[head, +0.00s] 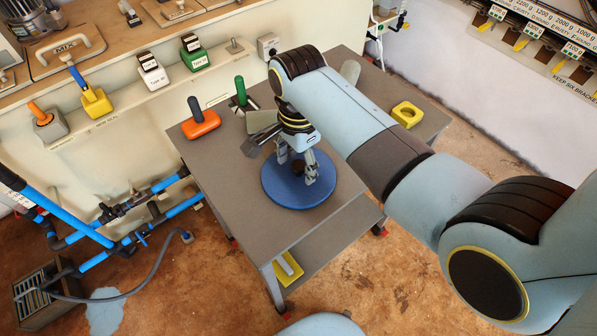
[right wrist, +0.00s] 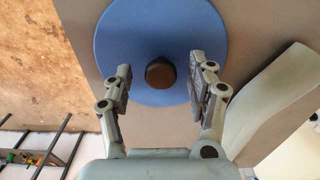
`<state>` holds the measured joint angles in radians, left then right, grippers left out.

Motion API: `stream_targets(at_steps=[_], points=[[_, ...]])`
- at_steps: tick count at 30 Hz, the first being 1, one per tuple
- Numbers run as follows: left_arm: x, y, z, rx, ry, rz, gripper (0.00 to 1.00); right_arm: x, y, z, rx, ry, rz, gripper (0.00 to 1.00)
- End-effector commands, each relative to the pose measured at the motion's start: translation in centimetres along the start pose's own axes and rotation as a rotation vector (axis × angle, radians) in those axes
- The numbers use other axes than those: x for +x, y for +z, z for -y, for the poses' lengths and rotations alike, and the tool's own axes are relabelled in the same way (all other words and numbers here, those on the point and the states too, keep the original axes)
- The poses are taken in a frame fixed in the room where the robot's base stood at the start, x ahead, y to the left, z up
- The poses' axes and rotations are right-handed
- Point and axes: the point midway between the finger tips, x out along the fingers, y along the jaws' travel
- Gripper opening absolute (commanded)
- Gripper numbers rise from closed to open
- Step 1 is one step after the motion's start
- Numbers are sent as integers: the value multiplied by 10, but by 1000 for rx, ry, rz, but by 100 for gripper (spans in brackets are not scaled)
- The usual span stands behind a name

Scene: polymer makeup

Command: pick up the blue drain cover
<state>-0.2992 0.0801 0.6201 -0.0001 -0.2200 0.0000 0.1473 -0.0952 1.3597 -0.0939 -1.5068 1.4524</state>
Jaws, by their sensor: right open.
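The blue drain cover (head: 284,195) is a round flat disc lying on the grey cart top (head: 232,205). Its dark brown central knob (head: 298,166) shows under my right gripper. My right gripper (head: 298,170) points down over the cover, with its fingers open on either side of the knob. In the right wrist view, the cover (right wrist: 122,52) fills the upper middle and its knob (right wrist: 160,73) sits between the two spread fingers (right wrist: 160,85), touching neither. My left gripper is not in view.
An orange block with a dark handle (head: 200,124) and a green-handled item (head: 241,95) stand at the cart's back edge. A yellow block with a hole (head: 407,114) lies at the cart's far right. A yellow piece (head: 289,268) lies on the lower shelf.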

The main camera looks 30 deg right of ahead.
Motion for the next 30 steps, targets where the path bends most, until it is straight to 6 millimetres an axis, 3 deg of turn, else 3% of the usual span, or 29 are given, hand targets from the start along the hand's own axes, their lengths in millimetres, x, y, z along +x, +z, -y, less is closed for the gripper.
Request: stream_targets(at_steps=[3, 11, 24, 30], points=[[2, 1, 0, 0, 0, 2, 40, 12, -1, 0, 0, 0, -1, 58], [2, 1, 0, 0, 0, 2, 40, 14, -1, 0, 0, -3, -1, 57], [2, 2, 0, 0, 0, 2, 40, 14, -1, 0, 0, -2, -1, 0], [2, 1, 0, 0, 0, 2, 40, 14, -1, 0, -1, -2, -1, 0]])
